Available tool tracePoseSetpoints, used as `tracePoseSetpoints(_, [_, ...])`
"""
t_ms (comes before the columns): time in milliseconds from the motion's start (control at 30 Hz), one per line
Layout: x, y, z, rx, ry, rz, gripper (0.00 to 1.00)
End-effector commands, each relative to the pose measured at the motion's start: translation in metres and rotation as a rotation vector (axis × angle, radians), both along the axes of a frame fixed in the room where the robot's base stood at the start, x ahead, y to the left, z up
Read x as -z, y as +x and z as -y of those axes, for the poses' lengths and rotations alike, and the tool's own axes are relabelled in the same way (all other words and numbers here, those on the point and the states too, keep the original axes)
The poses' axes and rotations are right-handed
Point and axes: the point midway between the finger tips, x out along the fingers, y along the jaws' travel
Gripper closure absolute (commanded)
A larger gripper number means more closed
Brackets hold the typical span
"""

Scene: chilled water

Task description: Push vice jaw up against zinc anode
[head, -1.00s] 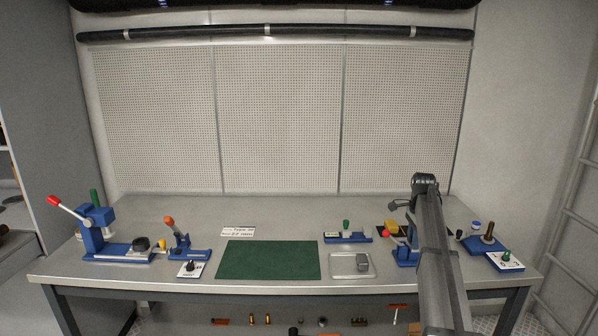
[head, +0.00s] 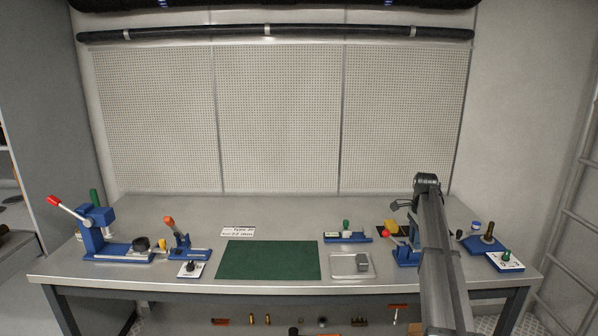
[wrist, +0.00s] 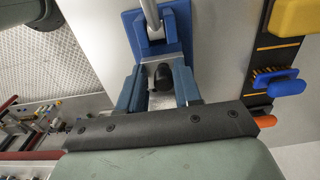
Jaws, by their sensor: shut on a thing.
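A blue fixture (head: 405,253) with a red-knobbed lever (head: 386,234) stands at the right of the bench, partly behind my arm. In the wrist view a blue base (wrist: 158,38) carries a silver rod. A black rounded knob (wrist: 163,77) sits between the blue fingers of my gripper (wrist: 160,88), which is shut on it. Grey metal shows just below the knob. I cannot clearly tell the vice jaw from the rest of the fixture, nor whether it touches anything. A grey block (head: 362,261) lies on a small tray; I cannot tell whether it is the zinc anode.
A green mat (head: 268,260) lies mid-bench. Blue fixtures stand at the left (head: 120,252), centre right (head: 348,238) and far right (head: 484,243). A yellow item (wrist: 296,17) and a blue-handled brush (wrist: 285,86) lie on a dark strip beside the fixture. The rear bench is clear.

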Motion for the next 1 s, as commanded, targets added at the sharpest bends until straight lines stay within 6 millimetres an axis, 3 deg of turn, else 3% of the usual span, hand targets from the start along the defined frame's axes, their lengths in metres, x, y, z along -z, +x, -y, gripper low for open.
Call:
tracePoseSetpoints(33, [0.0079, 0.0035, 0.0003, -0.002, 0.002, 0.003, 0.89])
tracePoseSetpoints(1000, [0.0079, 0.0033, 0.0069, -0.001, 0.001, 0.003, 0.89])
